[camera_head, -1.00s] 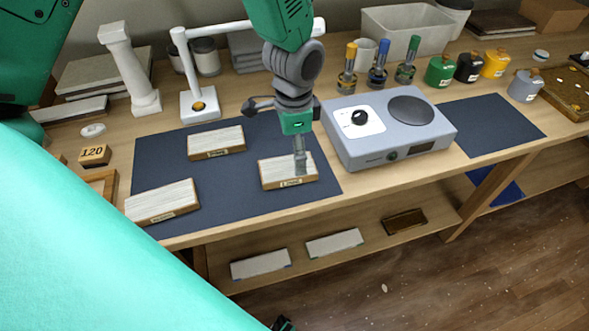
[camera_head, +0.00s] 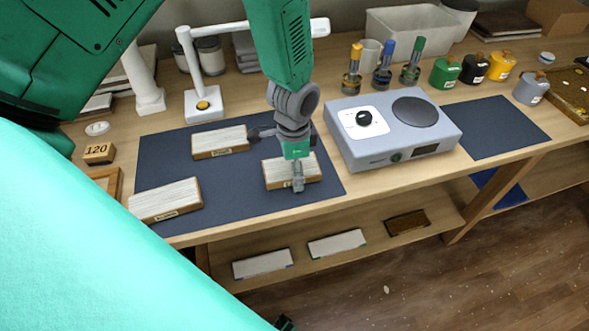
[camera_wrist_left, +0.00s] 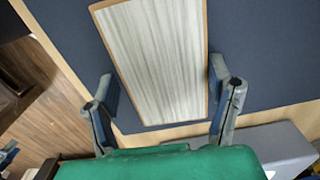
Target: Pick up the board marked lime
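Three pale, wood-edged boards lie on the dark blue mat (camera_head: 230,205): a right board (camera_head: 279,173), a back board (camera_head: 219,142) and a front-left board (camera_head: 166,200). Each has a small front label, too small to read, so I cannot tell which is lime. My left gripper (camera_head: 298,187) is at the right board, pointing down. In the left wrist view, the gripper (camera_wrist_left: 163,88) is open, with one finger on each side of a pale board (camera_wrist_left: 160,50). I cannot tell whether the fingers touch it.
A grey scale-like device (camera_head: 392,128) stands close to the right of the mat. A white stand (camera_head: 203,104) is behind it. A wooden block marked 120 (camera_head: 99,153) lies to the left. More boards (camera_head: 262,264) lie on the lower shelf.

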